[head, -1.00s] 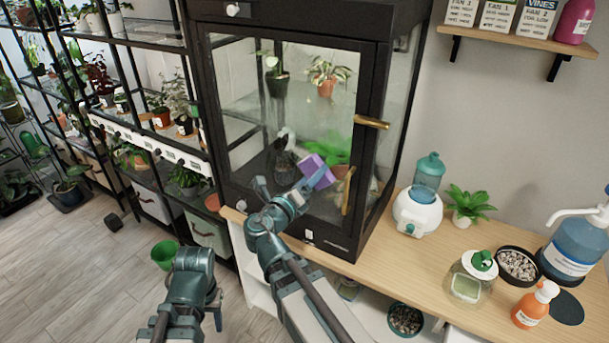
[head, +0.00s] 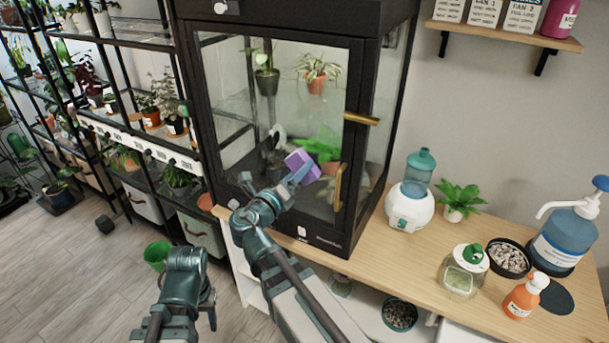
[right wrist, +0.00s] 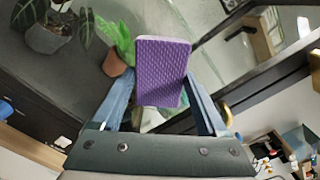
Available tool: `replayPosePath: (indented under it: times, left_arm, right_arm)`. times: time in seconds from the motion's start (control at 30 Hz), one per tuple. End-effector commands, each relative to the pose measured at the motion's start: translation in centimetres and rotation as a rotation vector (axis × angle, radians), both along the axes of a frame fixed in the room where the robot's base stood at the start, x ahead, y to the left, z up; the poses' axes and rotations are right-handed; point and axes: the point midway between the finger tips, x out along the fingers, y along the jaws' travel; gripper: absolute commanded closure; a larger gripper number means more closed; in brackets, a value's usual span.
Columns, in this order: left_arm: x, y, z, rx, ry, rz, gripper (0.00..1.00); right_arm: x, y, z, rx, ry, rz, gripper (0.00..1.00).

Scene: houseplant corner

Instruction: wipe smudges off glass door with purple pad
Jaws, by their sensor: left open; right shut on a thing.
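The purple pad (head: 301,166) is held up at the lower part of the glass door (head: 270,115) of the black cabinet. My right gripper (head: 292,181) is shut on the pad, which also shows between its two fingers in the right wrist view (right wrist: 162,72). I cannot tell whether the pad touches the glass. No smudges stand out clearly on the door. My left gripper (head: 211,312) is open and empty, low at the front left, away from the cabinet.
A brass handle (head: 338,187) stands out just right of the pad, with another brass handle (head: 361,118) above it. Plant shelves stand left.

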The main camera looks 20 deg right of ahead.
Motion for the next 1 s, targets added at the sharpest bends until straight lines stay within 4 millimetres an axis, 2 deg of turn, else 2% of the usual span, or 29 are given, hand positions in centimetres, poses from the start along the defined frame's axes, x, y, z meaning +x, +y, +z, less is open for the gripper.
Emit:
replayPosePath:
  times: [0.1,0.37,0.8,1.0]
  left_arm:
    - [0.0,0.0,0.0,0.000,0.000,0.000,0.50]
    - [0.0,0.0,0.0,0.000,0.000,0.000,0.50]
    - [0.0,0.0,0.0,0.000,0.000,0.000,0.50]
    - [0.0,0.0,0.0,0.000,0.000,0.000,0.50]
  right_arm:
    - [0.9,0.5,0.0,-0.001,0.000,0.002,0.68]
    - [1.2,0.7,0.0,-0.001,0.000,0.004,0.68]
    - [3.8,2.9,0.0,-0.001,0.000,0.004,0.68]
    - [4.0,3.1,0.0,0.000,0.000,0.003,0.68]
